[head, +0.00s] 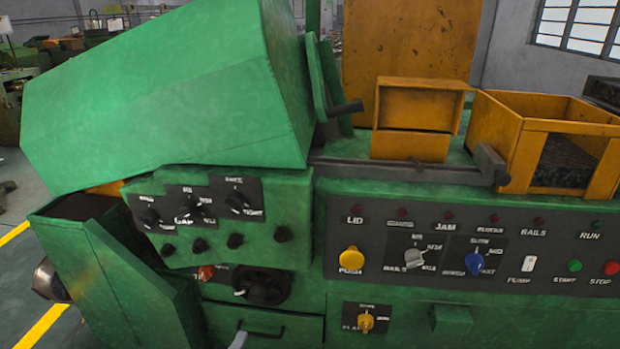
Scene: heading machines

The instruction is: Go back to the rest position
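My gripper does not show clearly in the head view. A green heading machine (250,200) fills most of the view, with a large tilted green cover (170,90) at the upper left. Its right panel (370,270) has a yellow push button (351,260), a grey selector (414,258), a blue selector (474,263), a white switch (528,263), a green start button (574,266) and a red stop button (611,268). A small light-grey piece (239,340) shows at the bottom edge; I cannot tell what it is.
A yellow bin (512,140) with dark contents stands on the machine's right top, beside a smaller yellow box (420,110). A green chute (120,285) juts out at the lower left. Floor with yellow lines (45,325) shows at the far left.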

